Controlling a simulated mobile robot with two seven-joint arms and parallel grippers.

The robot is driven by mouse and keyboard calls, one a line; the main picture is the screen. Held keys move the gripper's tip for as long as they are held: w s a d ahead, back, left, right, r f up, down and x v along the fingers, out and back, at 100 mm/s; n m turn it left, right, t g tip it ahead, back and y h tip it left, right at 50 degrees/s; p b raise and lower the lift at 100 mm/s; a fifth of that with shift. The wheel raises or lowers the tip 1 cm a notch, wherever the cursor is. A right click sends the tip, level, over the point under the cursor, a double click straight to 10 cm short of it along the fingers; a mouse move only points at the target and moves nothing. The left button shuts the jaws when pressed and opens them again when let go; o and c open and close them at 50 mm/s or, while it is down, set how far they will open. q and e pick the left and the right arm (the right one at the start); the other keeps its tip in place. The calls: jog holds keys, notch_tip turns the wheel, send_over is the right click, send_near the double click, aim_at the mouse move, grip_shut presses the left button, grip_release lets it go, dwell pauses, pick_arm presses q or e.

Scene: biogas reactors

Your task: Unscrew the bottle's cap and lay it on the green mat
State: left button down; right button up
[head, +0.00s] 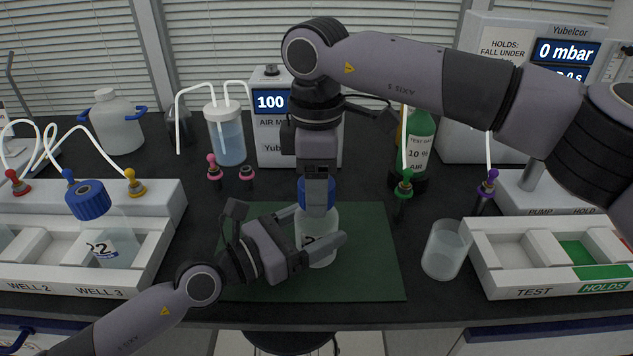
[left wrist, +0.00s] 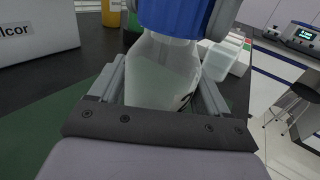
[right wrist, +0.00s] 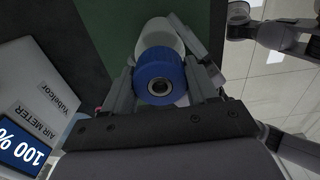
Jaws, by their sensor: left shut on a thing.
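The bottle (head: 316,246) is clear with a dark number on its side and stands upright over the green mat (head: 375,285). Its blue cap (head: 330,194) is on its neck. My left gripper (head: 318,246) is shut on the bottle's body from the side; the left wrist view shows the bottle body (left wrist: 162,75) between the fingers. My right gripper (head: 317,192) points down at the cap from above. In the right wrist view its fingers flank the cap (right wrist: 148,70); whether they press on it is not clear.
A clear beaker (head: 446,250) stands right of the mat. A rack with another blue-capped bottle (head: 105,235) is at the left, a test tray (head: 520,285) at the right. Behind stand an air meter (head: 272,145) and a green bottle (head: 420,140). The mat's front right is bare.

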jog(key=n, duration=0.7)
jog(key=shift+n, duration=0.3)
jog(key=n, duration=2)
jog(key=shift+r, duration=0.1)
jog(key=n, duration=0.6)
jog(key=shift+n, duration=0.4)
jog(key=n, duration=1.2)
jog(key=shift+n, duration=0.3)
jog(key=n, duration=0.7)
jog(key=shift+r, duration=0.25)
